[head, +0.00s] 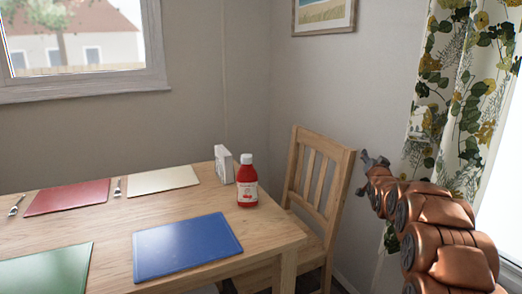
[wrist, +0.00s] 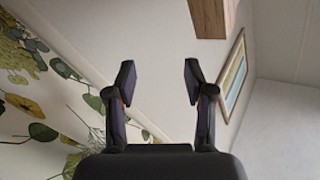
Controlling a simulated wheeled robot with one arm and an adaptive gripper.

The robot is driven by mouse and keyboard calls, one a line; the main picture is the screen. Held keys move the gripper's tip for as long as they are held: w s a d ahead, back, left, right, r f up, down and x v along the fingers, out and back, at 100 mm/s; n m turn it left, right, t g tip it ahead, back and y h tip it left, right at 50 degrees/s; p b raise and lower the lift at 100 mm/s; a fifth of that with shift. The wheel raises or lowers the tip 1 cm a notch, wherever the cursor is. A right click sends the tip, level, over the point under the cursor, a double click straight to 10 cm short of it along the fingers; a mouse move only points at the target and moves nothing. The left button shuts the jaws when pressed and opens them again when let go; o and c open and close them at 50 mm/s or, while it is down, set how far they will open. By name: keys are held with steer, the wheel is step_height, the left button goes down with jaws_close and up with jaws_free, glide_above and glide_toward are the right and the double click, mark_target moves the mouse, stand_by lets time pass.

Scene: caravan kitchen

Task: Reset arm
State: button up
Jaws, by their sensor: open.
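My arm reaches up from the lower right in the head view, with my gripper (head: 372,162) at its far end, to the right of the wooden chair and in front of the patterned curtain. In the wrist view my gripper (wrist: 158,82) has its two dark fingers spread apart with nothing between them.
A wooden table (head: 110,220) at the left bears blue (head: 187,246), red (head: 68,197), cream (head: 163,180) and green (head: 45,270) placemats, a red bottle (head: 247,185) and a white box (head: 224,165). A chair (head: 318,185) stands at its right end. The curtain (head: 455,100) hangs close behind my arm.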

steer(key=s+a+f+n+g+y, duration=0.1)
steer(key=s+a+f+g, duration=0.3)
steer(key=s, duration=0.5)
steer(key=s+a+f+n+g+y, duration=0.1)
steer(key=s+a+f+n+g, duration=0.2)
steer(key=s+a, duration=0.45)
steer(key=s+a+f+g+y, duration=0.1)
steer(key=s+a+f+g, duration=0.3)
steer(key=s, duration=0.6)
steer(key=s+a+f+n+g, duration=0.1)
steer(key=s+a+f+g, duration=0.15)
steer(key=s, duration=1.05)
steer(key=s+a+f+n+g+y, duration=0.15)
steer(key=s+g, duration=0.25)
steer(key=s, duration=0.9)
steer(key=s+a+f+n+g, duration=0.1)
steer(key=s+a+f+g, duration=0.15)
steer(key=s, duration=1.15)
step_height(320, 180, up, 26)
steer(key=s+p, duration=0.1)
steer(key=p, duration=2.2)
steer(key=shift+s+d+p, duration=0.3)
steer(key=shift+d+p, duration=0.05)
